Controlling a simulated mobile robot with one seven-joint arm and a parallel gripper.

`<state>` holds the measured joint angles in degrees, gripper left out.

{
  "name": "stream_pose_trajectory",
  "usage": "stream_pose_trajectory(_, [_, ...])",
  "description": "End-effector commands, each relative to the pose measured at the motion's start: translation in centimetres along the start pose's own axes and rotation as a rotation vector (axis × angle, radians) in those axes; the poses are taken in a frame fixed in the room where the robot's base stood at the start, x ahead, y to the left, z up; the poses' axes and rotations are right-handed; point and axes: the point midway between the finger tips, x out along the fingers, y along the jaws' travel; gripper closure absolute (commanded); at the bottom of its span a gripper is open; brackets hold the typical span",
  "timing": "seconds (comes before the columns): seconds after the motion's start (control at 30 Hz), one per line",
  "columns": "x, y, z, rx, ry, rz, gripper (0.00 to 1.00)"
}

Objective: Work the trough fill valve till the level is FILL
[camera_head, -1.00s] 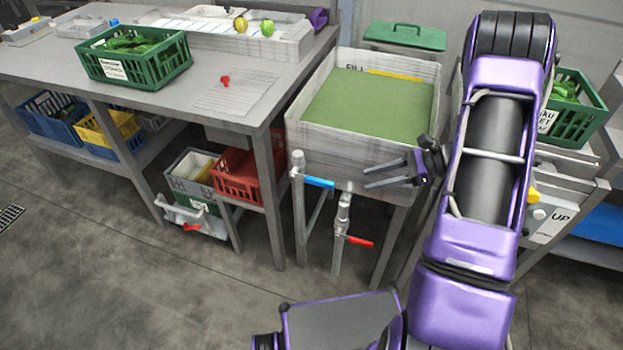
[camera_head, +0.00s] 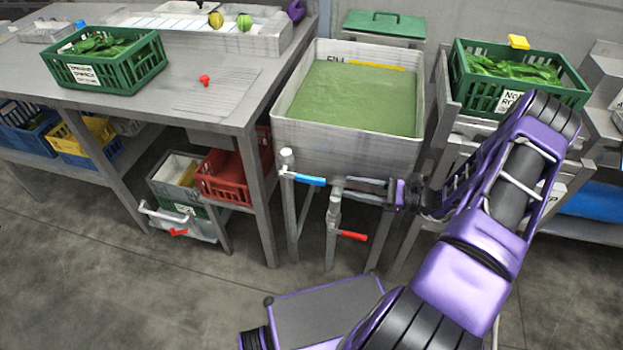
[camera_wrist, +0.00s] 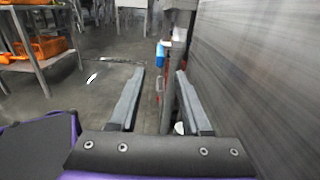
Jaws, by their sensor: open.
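The grey trough (camera_head: 345,150) holds green water (camera_head: 355,98). Its surface lies close to the yellow line (camera_head: 378,66) beside the partly legible FILL lettering on the back wall. Two upright pipes stand at the trough's front. The left one carries a blue valve handle (camera_head: 311,180) pointing right; the other has a red handle (camera_head: 352,236) lower down. My gripper (camera_head: 340,190) is open, its fingers pointing left, just right of the blue handle's end and holding nothing. In the wrist view, the blue handle (camera_wrist: 161,53) shows ahead, beyond and between the open fingers.
A workbench (camera_head: 165,97) with a green crate of greens (camera_head: 108,64) stands left; red (camera_head: 222,180) and yellow crates sit below. Another green crate (camera_head: 515,75) is right of the trough. The trough wall runs close along the gripper's right in the wrist view. Floor before the pipes is open.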

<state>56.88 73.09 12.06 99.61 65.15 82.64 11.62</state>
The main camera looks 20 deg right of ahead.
Motion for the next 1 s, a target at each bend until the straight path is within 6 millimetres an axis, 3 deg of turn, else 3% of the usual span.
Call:
stream_pose_trajectory(0.3, [7.1, 0.0, 0.0, 0.001, 0.000, 0.002, 0.53])
stream_pose_trajectory(0.5, [10.2, 0.0, 0.0, 0.000, 0.000, 0.001, 0.53])
stream_pose_trajectory(0.7, [11.4, 0.0, 0.0, 0.001, 0.002, 0.000, 0.53])
stream_pose_trajectory(0.97, [11.5, 0.0, 0.0, 0.000, 0.001, -0.001, 0.53])
stream_pose_trajectory(1.0, [11.5, 0.0, 0.0, 0.000, 0.001, -0.001, 0.58])
